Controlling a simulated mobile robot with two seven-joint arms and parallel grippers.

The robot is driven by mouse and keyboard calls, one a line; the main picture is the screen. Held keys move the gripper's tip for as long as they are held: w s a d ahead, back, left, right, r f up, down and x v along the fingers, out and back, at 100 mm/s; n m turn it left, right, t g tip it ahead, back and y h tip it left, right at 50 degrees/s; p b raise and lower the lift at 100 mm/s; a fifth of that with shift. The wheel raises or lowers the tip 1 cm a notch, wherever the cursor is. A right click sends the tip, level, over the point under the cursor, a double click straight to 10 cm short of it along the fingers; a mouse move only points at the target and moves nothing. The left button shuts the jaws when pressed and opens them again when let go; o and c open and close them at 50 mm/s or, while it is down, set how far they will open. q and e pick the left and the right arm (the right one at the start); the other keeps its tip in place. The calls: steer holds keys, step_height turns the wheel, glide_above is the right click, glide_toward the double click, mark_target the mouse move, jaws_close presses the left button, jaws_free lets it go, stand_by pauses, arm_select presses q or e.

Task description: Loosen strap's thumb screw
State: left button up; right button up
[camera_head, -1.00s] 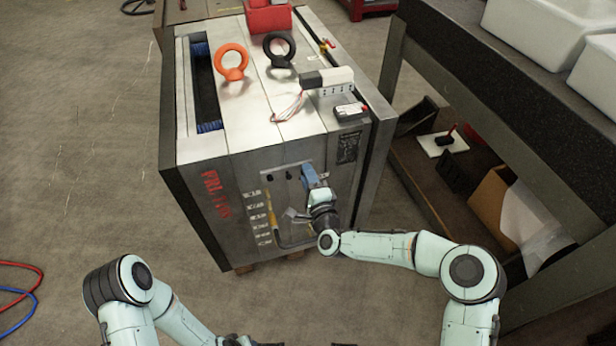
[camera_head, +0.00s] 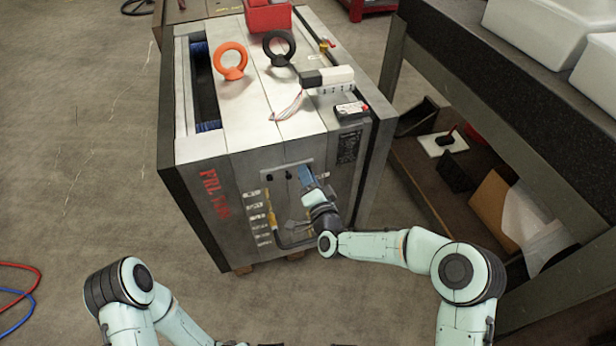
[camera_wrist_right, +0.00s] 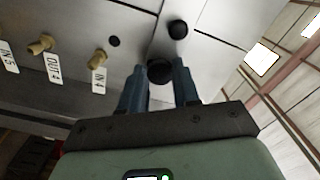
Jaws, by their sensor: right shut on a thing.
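The metal mould base (camera_head: 245,190) stands in front of me. A small strap plate (camera_head: 278,172) with dark round screws shows on its front face. In the right wrist view, my right gripper (camera_wrist_right: 160,73) has its blue fingers on either side of a black round thumb screw (camera_wrist_right: 160,70) and is shut on it. A second black knob (camera_wrist_right: 177,29) sits just beyond, apart from the fingers. In the head view the right gripper (camera_head: 305,174) is at the strap plate's right end, and its fingers hide the held screw. My left gripper is not in view.
Brass fittings (camera_wrist_right: 98,58) with labels stick out beside the right gripper. An orange eyebolt (camera_head: 232,62), a black eyebolt (camera_head: 279,47) and a white connector block (camera_head: 328,79) are on the mould's top. A dark workbench (camera_head: 500,100) stands at right. The floor at left is mostly clear.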

stand_by(0.4)
steer(key=o, duration=1.1)
steer(key=shift+c, duration=0.2)
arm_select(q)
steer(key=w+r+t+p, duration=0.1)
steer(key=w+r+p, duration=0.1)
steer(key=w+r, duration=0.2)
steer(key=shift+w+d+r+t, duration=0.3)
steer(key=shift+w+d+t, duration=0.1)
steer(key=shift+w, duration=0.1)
arm_select(e)
steer(key=v, duration=1.3)
steer(key=shift+s, duration=0.15)
